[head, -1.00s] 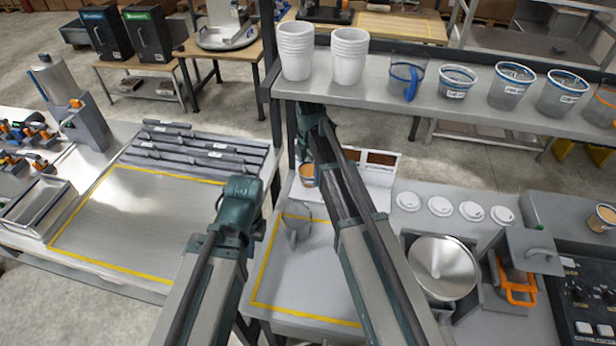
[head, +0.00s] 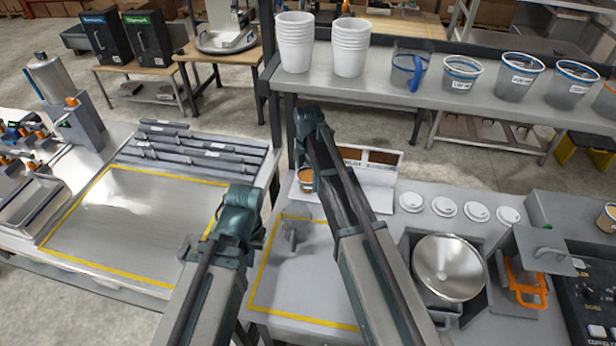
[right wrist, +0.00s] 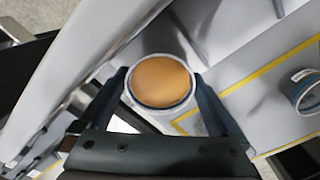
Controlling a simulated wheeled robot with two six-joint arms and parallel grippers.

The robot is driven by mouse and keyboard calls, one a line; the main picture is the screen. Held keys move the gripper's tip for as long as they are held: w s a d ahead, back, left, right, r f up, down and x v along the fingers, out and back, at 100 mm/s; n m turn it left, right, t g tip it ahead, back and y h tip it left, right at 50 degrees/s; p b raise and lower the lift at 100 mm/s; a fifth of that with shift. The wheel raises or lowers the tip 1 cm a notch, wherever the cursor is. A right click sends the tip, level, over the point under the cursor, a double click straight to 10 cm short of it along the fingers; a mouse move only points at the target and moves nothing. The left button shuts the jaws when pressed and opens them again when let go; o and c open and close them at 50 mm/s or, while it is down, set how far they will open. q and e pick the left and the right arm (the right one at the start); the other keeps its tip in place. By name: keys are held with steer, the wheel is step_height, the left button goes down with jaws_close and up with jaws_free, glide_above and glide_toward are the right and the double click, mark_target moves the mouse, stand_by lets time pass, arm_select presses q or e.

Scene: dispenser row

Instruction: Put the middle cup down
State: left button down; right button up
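A cup with a blue rim (right wrist: 160,82), full of something tan-brown, sits between the two fingers of my right gripper (right wrist: 162,92) in the right wrist view. Both fingers press its sides. In the head view the cup (head: 306,182) shows just below my right wrist, partly hidden, near the back of the taped area. I cannot tell whether its base touches the table. Another blue-rimmed cup with a label (right wrist: 306,92) shows at the right of the right wrist view.
A small grey object (head: 289,237) stands inside the yellow-taped area (head: 300,285). White lids (head: 445,207) lie in a row right of my right arm, behind a metal bowl (head: 448,268). A shelf (head: 440,97) with cups spans above the back. The left taped mat (head: 130,220) is clear.

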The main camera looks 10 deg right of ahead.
arm_select(q)
steer(key=shift+r, duration=0.15)
arm_select(e)
steer(key=shift+r, duration=0.15)
step_height(320, 180, up, 8)
steer(key=p, duration=0.8)
arm_select(q)
step_height(320, 180, up, 8)
steer(key=shift+f, duration=0.2)
arm_select(e)
steer(key=s+a+m, duration=0.4)
steer(key=s+m, duration=0.5)
steer(key=s, duration=0.3)
steer(key=s+a+m+h, duration=0.1)
steer(key=s+a+m, duration=0.3)
steer(key=s+m, duration=0.5)
steer(key=s, duration=0.4)
steer(key=shift+s+m, duration=0.3)
arm_select(q)
steer(key=shift+f, duration=0.1)
arm_select(e)
steer(key=shift+f, duration=0.25)
